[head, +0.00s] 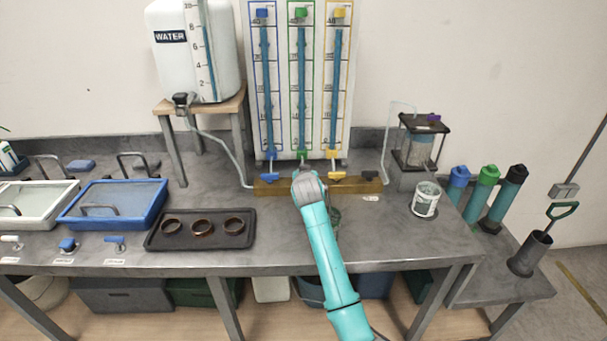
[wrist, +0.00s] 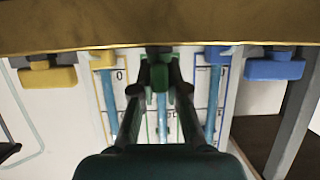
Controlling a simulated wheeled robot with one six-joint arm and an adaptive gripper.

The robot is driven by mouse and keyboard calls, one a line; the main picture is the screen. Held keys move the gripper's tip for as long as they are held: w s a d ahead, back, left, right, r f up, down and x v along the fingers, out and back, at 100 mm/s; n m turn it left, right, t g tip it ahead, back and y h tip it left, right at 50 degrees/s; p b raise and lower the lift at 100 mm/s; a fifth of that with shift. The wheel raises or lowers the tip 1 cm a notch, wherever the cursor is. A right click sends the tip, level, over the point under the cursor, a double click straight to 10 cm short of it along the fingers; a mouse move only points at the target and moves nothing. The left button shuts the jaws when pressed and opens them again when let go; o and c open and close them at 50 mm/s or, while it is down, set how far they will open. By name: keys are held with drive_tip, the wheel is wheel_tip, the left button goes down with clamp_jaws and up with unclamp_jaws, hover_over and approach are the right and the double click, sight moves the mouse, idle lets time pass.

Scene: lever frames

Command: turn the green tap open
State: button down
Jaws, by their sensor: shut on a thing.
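The green tap (wrist: 157,76) shows in the middle of the wrist view, under the brass-coloured bar (wrist: 158,24). My gripper (wrist: 159,90) is shut on it, with one dark finger on each side. How far the tap is turned I cannot tell. In the head view my arm's end covers the green tap, and the wooden-looking bar (head: 292,188) shows on both sides of it. The blue tap (head: 261,183) is left of my arm and the yellow tap (head: 335,176) is right of it. Both also show in the wrist view, blue (wrist: 275,68) at right and yellow (wrist: 48,75) at left.
Three gauge tubes on a board (head: 301,85) stand behind the bar. A black tap (head: 369,175) is at its right. A water tank (head: 195,50) stands on a stand at left. A tray (head: 165,241) with three rings lies front left, and a white tin (head: 425,203) stands right.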

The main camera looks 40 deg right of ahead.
drive_tip(key=c, duration=1.2)
unclamp_jaws()
drive_tip(key=shift+s+a, duration=0.1)
drive_tip(key=v, duration=1.1)
drive_tip(key=shift+s+a+r, duration=0.1)
drive_tip(key=shift+s+a, duration=0.15)
drive_tip(key=shift+s, duration=0.05)
